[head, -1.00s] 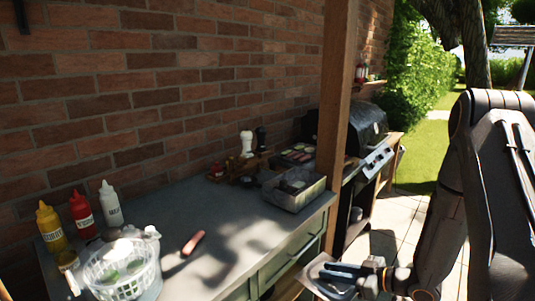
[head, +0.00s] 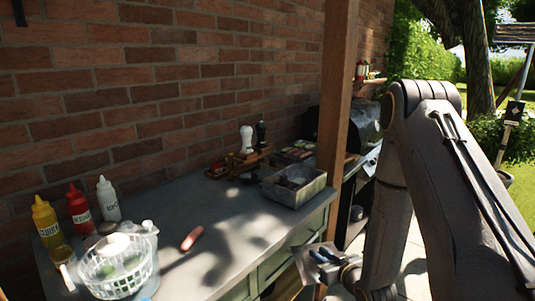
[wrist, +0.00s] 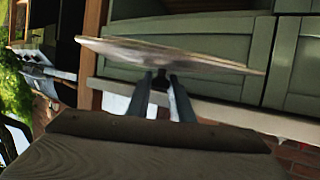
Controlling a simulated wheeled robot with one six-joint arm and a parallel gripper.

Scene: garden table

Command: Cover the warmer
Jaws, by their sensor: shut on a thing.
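The warmer looks to be the grey metal rectangular pan (head: 296,194) on the right end of the counter. Its top is open and something dark lies inside. My gripper (head: 325,257) is shut on a thin flat metal lid (head: 302,262), held by its middle, in front of the counter's right end and below the pan. In the wrist view the lid (wrist: 170,53) is seen almost edge-on above my fingers (wrist: 162,82). The lid is apart from the pan. What part of the lid the fingers grip is hard to see.
The counter (head: 225,225) bears a white basket (head: 117,268), squeeze bottles (head: 78,213) and a red-handled item (head: 192,237).

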